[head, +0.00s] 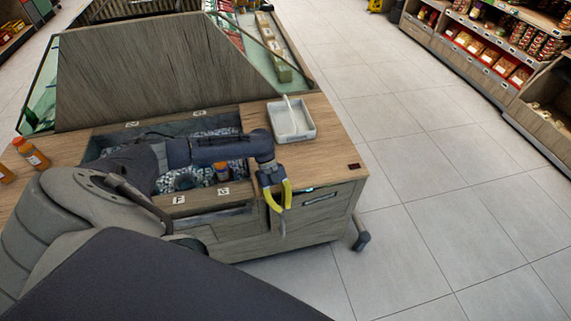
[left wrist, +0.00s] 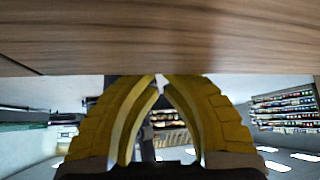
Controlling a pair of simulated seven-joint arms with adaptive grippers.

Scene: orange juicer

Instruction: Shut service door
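The wooden juicer cart (head: 345,180) stands in the middle left of the head view. Its front has wooden panels and a dark slot-like opening (head: 320,198) near the right corner. I cannot tell which front panel is the service door. My left gripper (head: 281,208), with yellow fingers, points down at the cart's front, left of the slot. My right gripper is not in view.
A white tray (head: 292,120) sits on the cart top, right of a pebble-filled recess holding small bottles (head: 222,171). Orange bottles (head: 32,153) stand at the left. Open tiled floor (head: 430,190) lies to the right, with stocked shelves (head: 490,50) beyond.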

